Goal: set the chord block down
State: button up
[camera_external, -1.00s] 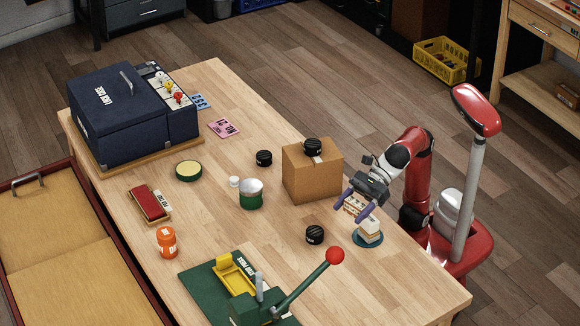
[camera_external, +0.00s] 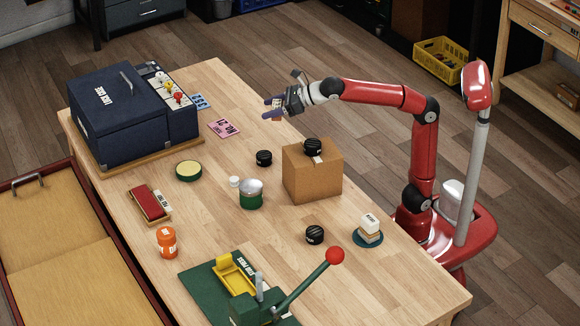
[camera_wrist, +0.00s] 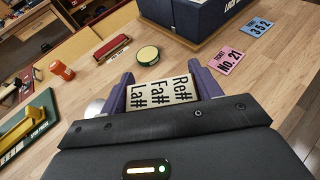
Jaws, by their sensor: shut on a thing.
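The chord block (camera_wrist: 162,92) is cream with black lettering, La#, Fa# and Re#, and sits between the purple fingers of my gripper (camera_wrist: 160,82) in the wrist view. My gripper (camera_external: 274,107) is shut on it, held in the air over the far right edge of the table in the outside view. There the block is small and mostly hidden by the fingers. A cream block stack (camera_external: 370,226) stands on a round blue base (camera_external: 368,241) near the table's right side.
A dark blue case (camera_external: 115,120), a pink ticket (camera_external: 223,128) and a blue ticket (camera_external: 201,101) are toward the far end. A green press (camera_external: 240,290) is in front. Bare wood lies right of the tickets.

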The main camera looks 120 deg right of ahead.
jog(key=s+d+m+g+h+p, duration=0.1)
jog(key=s+d+m+g+h, duration=0.1)
jog(key=s+d, duration=0.6)
jog(key=b, duration=0.6)
send_over(276, 144)
notch_tip(276, 144, down, 15)
jog(key=shift+a+f, duration=0.1)
jog(key=shift+f+b, duration=1)
jog(key=shift+f, duration=1.25)
jog(key=o, duration=1)
jog(key=p+v, duration=0.1)
jog(key=v, duration=1.1)
jog(key=shift+s, duration=0.1)
